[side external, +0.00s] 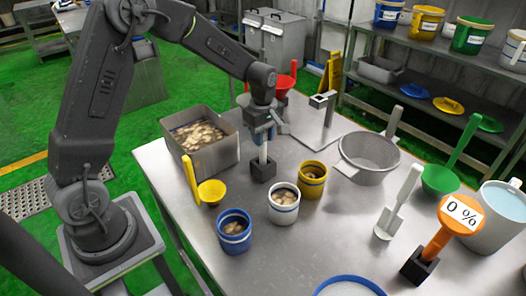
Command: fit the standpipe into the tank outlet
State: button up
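I cannot pick out a standpipe or a tank outlet for certain. A short white upright rod (263,151) stands above a black block (263,171) on the table; its lower end meets the block. My gripper (263,137) points straight down at the rod's top, with its fingers around or beside it. The rod's upper end is hidden by the fingers. At this size I cannot tell whether the fingers are closed on it.
A metal tray of pale pieces (238,150) is left of my gripper. Blue (234,240), white (284,213) and yellow (312,187) tubs stand in front, a colander (369,174) right.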

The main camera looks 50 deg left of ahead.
grip_shut()
notch_tip(320, 180, up, 16)
jog(key=s+a, duration=0.3)
jog(key=a, duration=0.4)
jog(key=s+a, duration=0.3)
jog(key=a, duration=0.4)
jog(key=shift+w+d+f, duration=0.1)
jog(key=shift+d+f, duration=0.1)
jog(key=shift+f, duration=1.2)
jog(key=shift+w+d+f, duration=0.1)
jog(key=shift+d+f, duration=0.1)
jog(key=shift+f, duration=1.2)
